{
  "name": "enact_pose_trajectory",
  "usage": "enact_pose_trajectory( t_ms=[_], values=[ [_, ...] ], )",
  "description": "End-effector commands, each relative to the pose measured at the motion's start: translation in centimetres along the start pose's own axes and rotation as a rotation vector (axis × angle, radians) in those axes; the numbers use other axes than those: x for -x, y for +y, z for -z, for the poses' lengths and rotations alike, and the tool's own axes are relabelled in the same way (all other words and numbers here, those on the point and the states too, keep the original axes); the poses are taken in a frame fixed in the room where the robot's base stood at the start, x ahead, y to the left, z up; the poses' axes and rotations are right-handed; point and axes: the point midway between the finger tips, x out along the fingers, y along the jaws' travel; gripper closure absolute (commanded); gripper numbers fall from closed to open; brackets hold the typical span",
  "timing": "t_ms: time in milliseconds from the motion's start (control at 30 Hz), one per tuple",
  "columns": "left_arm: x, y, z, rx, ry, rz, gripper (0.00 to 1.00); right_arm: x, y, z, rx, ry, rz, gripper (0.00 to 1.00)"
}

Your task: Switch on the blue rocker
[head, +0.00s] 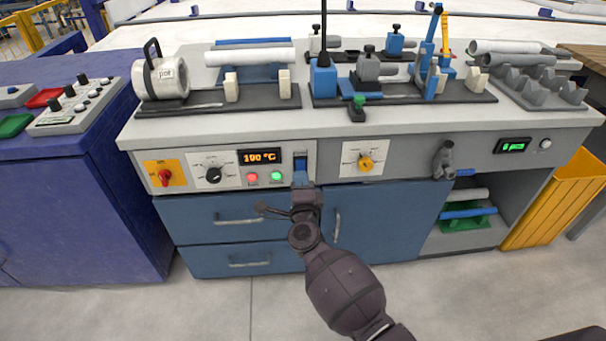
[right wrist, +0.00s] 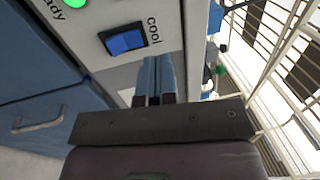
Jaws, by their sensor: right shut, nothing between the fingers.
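The blue rocker (right wrist: 126,40) sits in a dark frame on the light control panel, beside the word "cool" in the right wrist view. In the head view the rocker (head: 300,163) is partly covered by my gripper. My right gripper (right wrist: 151,66) is shut and empty, its blue-grey fingertips pointing at the panel very close to the rocker; I cannot tell if they touch it. In the head view this gripper (head: 300,178) is in front of the panel, just below the rocker. Which way the rocker is tipped is unclear. My left gripper is not in view.
Left of the rocker are a green lamp (head: 276,176), a red lamp (head: 252,178), an orange 190 °C display (head: 260,157) and a black knob (head: 213,175). A yellow knob (head: 366,162) is to the right. Blue drawers (head: 235,232) are below; pipes and fixtures stand on the worktop (head: 210,122).

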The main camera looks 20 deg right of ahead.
Motion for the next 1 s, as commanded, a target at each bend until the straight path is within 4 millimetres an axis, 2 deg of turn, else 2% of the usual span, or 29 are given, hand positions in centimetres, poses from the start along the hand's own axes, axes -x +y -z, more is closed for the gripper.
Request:
enact_pose_trajectory(
  t_ms=[33, 267, 500, 700, 1000],
  values=[
    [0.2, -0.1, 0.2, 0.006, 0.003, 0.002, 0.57, 0.7, -0.8, 0.0, -0.003, 0.000, 0.004, 1.00],
    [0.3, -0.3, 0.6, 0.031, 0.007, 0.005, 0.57, 4.2, -1.9, 0.0, -0.003, 0.000, 0.003, 1.00],
    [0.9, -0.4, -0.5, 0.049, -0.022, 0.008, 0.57, 6.7, -2.5, 0.0, -0.001, -0.001, 0.001, 1.00],
    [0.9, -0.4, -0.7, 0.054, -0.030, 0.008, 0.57, 7.4, -2.5, 0.0, 0.000, -0.001, 0.000, 1.00],
    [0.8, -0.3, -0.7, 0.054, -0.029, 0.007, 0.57, 7.4, -2.5, 0.0, 0.000, -0.001, -0.001, 1.00]
  ],
)
